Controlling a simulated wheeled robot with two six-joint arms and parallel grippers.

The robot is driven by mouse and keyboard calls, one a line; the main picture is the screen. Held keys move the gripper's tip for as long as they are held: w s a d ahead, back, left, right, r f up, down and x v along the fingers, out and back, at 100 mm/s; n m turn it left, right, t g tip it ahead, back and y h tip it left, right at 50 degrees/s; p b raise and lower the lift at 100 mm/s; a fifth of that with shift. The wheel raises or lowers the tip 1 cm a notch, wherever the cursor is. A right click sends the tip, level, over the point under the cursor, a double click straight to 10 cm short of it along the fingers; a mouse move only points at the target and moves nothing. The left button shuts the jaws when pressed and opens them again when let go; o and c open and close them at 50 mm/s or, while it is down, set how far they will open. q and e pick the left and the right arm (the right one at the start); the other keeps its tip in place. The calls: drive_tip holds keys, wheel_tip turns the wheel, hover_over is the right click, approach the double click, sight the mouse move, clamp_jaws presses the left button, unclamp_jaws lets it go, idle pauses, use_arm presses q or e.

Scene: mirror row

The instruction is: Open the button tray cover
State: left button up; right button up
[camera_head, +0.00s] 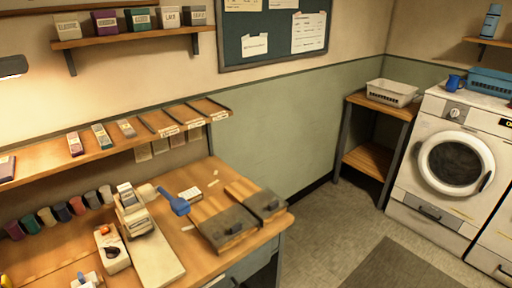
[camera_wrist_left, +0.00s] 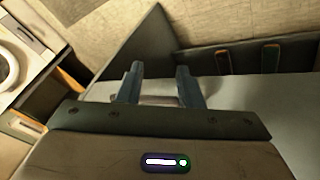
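Two wooden trays with dark grey covers stand side by side at the right end of the wooden workbench in the head view: a front tray cover (camera_head: 227,227) and a back tray cover (camera_head: 265,204). Both covers look shut, and I cannot tell which tray holds buttons. My left gripper (camera_wrist_left: 158,88) shows in the left wrist view with its two blue-grey fingers apart and no object clearly held. A dark panel (camera_wrist_left: 150,42) rises behind the fingers. I cannot match it to a cover. My right gripper is in neither view.
A blue-headed tool (camera_head: 176,203), a small white box (camera_head: 190,194) and a cream machine (camera_head: 134,213) stand left of the trays. A shelf (camera_head: 110,150) hangs above the bench. A washing machine (camera_head: 450,160) stands at the right, with open floor before it.

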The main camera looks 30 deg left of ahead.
use_arm(q)
drive_tip(key=s+a+f+m+g+y, duration=0.1)
drive_tip(key=s+a+f, duration=0.1)
drive_tip(key=f, duration=0.6)
drive_tip(key=s+a+f+m, duration=0.1)
drive_tip(key=s+f, duration=0.1)
drive_tip(key=f, duration=0.5)
drive_tip(key=s+d+f+m+g, duration=0.2)
drive_tip(key=s+f+m, duration=0.1)
drive_tip(key=s+f, duration=0.8)
drive_tip(key=s+d+f+m+g, duration=0.1)
drive_tip(key=s+d+f+m, duration=0.1)
drive_tip(key=s+f, duration=0.9)
drive_tip(key=shift+s+m+g, duration=0.4)
drive_tip(key=shift+s, duration=0.4)
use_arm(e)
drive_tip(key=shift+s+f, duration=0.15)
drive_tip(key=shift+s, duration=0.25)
use_arm(q)
drive_tip(key=shift+f, duration=0.1)
